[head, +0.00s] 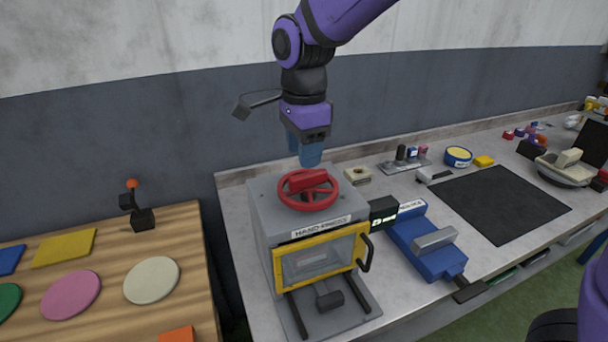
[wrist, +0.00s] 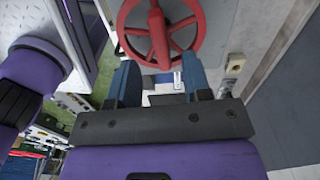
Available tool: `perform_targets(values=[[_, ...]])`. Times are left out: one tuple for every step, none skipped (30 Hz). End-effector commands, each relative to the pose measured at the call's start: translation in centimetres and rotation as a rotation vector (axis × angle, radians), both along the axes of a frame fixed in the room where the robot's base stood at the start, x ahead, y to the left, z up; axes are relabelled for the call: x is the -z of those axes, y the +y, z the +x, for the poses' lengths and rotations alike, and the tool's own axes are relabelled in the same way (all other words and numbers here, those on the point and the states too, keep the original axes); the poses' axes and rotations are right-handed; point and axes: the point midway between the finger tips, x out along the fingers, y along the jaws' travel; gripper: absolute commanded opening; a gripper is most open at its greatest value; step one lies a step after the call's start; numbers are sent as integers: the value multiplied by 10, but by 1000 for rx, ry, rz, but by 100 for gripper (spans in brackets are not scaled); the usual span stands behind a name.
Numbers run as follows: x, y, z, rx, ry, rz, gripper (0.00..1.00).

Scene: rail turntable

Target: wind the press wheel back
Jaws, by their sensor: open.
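The red press wheel (head: 308,189) lies flat on top of the grey hand press (head: 265,212), whose front has a yellow-framed door (head: 320,255) with a dark handle. In the wrist view the wheel (wrist: 157,34) shows at the top, with a raised red grip on it. My gripper (head: 308,158) is above and just behind the wheel in the head view. Its two blue fingers (wrist: 162,84) are apart with nothing between them. They appear clear of the wheel, though the exact gap is hard to tell.
A blue vise (head: 425,240) stands right of the press, near a black mat (head: 500,203). A small beige block (head: 357,176) sits behind the press. A wooden table (head: 110,260) with coloured discs is at the left. The wall (head: 130,130) runs behind the bench.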

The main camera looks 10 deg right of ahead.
Motion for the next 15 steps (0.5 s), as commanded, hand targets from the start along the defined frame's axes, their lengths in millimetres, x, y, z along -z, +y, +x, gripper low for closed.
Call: perform_targets(values=[[10,0,-1,-1,3,-2,45],[15,0,-1,-1,3,-2,45],[22,0,-1,-1,3,-2,45],[27,0,-1,-1,3,-3,45],[31,0,-1,-1,2,-3,45],[37,0,-1,-1,2,-2,45],[40,0,0,-1,2,-2,45],[44,0,0,-1,2,-2,45],[48,0,0,-1,2,-2,45],[51,0,-1,-1,2,-2,45],[53,0,-1,-1,2,-2,45],[55,0,0,-1,1,0,45],[56,0,0,-1,0,0,45],[57,0,0,-1,-1,0,45],[58,0,0,-1,-1,0,45]])
